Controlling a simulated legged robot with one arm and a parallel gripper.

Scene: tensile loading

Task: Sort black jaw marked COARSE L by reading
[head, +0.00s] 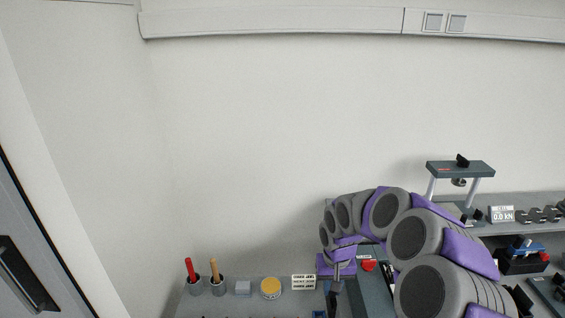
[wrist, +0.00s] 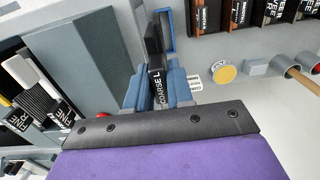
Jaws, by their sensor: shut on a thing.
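In the wrist view, a black jaw (wrist: 155,65) marked COARSE L stands between the blue fingers of my gripper (wrist: 158,92). The gripper is shut on it, and its lettering runs lengthwise and is readable. Part of the jaw's lower end is hidden between the fingers. In the head view, my gripper (head: 336,282) points down over the bench at the lower middle, and a dark piece shows under it. At the wrist view's top, an orange-brown divided rack (wrist: 213,22) holds black jaws with labels partly cut off. A blue frame (wrist: 167,28) is just beyond the held jaw.
Jaws with white FINE labels (wrist: 42,98) lie at the wrist view's left. A yellow tin (head: 271,288), a grey block (head: 243,287), a lettered sign (head: 303,282) and cups with red and wooden handles (head: 217,285) stand on the bench. A test frame (head: 460,169) stands right.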

